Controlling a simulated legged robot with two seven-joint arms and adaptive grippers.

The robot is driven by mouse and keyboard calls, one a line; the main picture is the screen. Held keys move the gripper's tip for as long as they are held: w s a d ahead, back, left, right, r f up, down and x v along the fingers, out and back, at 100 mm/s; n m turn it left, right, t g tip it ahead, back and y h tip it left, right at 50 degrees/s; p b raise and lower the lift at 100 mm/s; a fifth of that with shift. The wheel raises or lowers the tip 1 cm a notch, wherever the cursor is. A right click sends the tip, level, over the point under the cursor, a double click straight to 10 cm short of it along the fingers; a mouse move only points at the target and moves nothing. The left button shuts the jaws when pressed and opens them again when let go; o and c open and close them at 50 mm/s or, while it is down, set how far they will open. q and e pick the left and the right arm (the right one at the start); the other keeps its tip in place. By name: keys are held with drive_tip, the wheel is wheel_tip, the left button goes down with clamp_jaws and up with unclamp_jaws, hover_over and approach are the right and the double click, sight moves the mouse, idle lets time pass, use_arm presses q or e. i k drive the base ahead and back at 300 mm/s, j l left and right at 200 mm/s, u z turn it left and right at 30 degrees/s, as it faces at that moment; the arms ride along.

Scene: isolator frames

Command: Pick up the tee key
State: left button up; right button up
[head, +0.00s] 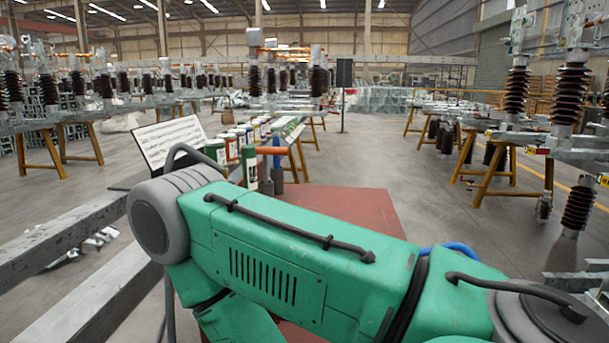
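A tool with an orange crossbar handle (273,151) stands upright at the near end of a row of cans, just beyond my green arm. It looks like the tee key. My green arm spans the lower middle of the head view, between the camera and the bench, and covers much of the work area. Neither of my grippers shows in the head view.
Several cans and bottles (232,148) line the bench beside the tool. A white printed board (172,140) leans to their left. A red surface (352,208) lies beyond my arm. Metal beams (62,235) run along the left. Insulator frames on wooden trestles (497,165) stand at right; grey floor between is open.

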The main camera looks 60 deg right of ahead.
sight(265, 151)
drive_tip(key=z, duration=1.2)
drive_tip(key=i+z, duration=0.15)
drive_tip(key=z, duration=0.3)
drive_tip(key=k+u, duration=0.15)
drive_tip(key=u, duration=0.2)
drive_tip(key=k+l+u, duration=0.1)
drive_tip(key=u, duration=0.3)
drive_tip(key=i+u, duration=0.1)
drive_tip(key=u, duration=0.7)
drive_tip(key=i+u, duration=0.1)
drive_tip(key=u, duration=0.35)
drive_tip(key=k+l+z, duration=0.1)
drive_tip(key=z, duration=0.35)
drive_tip(key=i+z, duration=0.1)
drive_tip(key=z, duration=1.35)
drive_tip(key=k+l+u, duration=0.15)
